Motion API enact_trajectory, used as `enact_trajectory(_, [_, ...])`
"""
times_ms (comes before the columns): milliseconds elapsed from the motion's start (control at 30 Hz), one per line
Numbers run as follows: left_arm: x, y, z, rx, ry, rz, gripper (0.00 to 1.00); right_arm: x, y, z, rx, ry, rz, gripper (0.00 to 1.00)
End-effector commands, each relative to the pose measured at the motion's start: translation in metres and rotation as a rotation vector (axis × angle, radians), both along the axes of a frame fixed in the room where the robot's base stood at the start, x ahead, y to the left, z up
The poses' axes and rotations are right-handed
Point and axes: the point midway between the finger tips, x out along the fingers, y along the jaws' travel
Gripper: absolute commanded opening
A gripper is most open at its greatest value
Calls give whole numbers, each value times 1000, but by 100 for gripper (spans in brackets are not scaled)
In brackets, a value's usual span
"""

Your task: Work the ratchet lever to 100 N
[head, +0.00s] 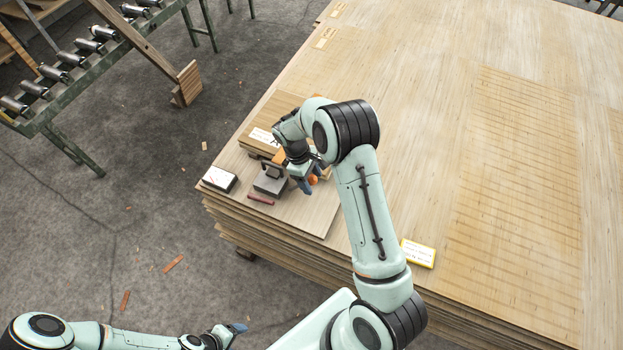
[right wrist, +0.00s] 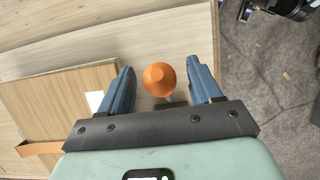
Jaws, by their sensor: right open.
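An orange knob (head: 313,180), likely the ratchet lever's handle end, shows at the right gripper in the head view. In the right wrist view the round knob (right wrist: 160,78) sits between the two blue fingers with a gap on each side. My right gripper (head: 307,184) is open around it, not clamped. A strapped wood bundle (head: 256,143) with an orange band (right wrist: 40,149) lies beside it. The rest of the lever is mostly hidden by my gripper. My left gripper (head: 237,329) is low in the head view, far from the stack; its jaws are too small to judge.
A grey block (head: 270,183), a dark red marker (head: 260,200) and a white pad (head: 219,179) lie near the stack's corner. A yellow-edged card (head: 418,253) lies on the big veneer stack (head: 420,120). A roller conveyor (head: 100,65) stands at upper left.

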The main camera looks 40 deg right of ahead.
Motion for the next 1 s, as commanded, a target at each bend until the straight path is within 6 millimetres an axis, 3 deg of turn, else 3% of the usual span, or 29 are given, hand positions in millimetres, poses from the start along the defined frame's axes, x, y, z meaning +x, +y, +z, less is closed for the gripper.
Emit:
enact_trajectory(167, [5, 0, 5, 0, -6, 0, 70, 2, 1, 7, 0, 0, 0, 64])
enact_trajectory(567, [33, 0, 28, 0, -38, 0, 70, 15, 6, 47, 0, -4, 1, 64])
enact_trajectory(1000, [30, 0, 25, -1, -34, 0, 70, 18, 10, 67, 0, 2, 0, 64])
